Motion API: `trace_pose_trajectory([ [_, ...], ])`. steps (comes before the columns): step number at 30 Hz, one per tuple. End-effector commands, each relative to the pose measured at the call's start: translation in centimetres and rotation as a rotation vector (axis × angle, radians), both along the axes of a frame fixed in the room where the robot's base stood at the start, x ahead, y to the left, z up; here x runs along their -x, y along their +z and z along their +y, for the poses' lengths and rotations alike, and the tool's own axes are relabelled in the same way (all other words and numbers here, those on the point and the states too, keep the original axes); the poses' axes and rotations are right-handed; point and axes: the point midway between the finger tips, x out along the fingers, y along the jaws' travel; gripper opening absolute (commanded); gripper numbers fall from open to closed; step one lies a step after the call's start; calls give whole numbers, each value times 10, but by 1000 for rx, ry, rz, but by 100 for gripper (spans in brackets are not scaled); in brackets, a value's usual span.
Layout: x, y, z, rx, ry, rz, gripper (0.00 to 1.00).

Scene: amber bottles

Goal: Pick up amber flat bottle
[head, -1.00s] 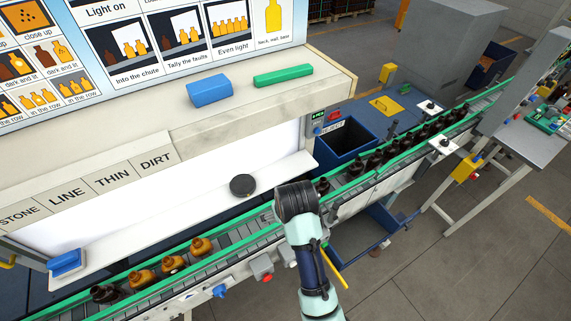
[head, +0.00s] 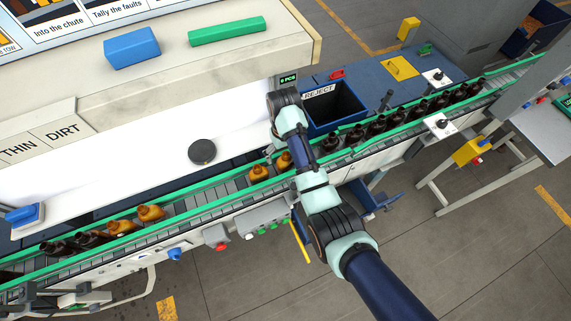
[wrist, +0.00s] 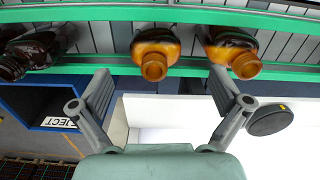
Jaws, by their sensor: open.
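Two amber bottles stand on the conveyor beside my arm in the head view, a left one (head: 259,172) and a right one (head: 284,160). In the wrist view two amber bottles show, one near the middle (wrist: 154,48) and one to the right (wrist: 232,50), necks toward the camera. I cannot tell which is the flat one. My gripper (wrist: 160,76) is open and empty, its fingers spread below the belt's near rail in the picture, with the middle bottle between their tips. In the head view my arm hides the gripper.
More amber bottles (head: 136,219) and dark bottles (head: 72,242) ride at the belt's left; several dark ones (head: 376,126) line its right. Green rails (head: 205,183) edge the belt. A blue REJECT bin (head: 336,106) and a black puck (head: 202,151) lie behind it.

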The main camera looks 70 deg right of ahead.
Motion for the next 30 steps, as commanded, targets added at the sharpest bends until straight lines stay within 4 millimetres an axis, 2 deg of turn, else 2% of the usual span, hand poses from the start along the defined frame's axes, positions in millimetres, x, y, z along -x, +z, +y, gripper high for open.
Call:
trace_pose_trajectory([
  [2,1,-6,-1,-1,-1,1,100],
  [9,4,-45,-3,0,0,0,100],
  [17,4,-51,-3,1,0,-2,100],
  [30,4,-51,-3,1,0,-2,30],
])
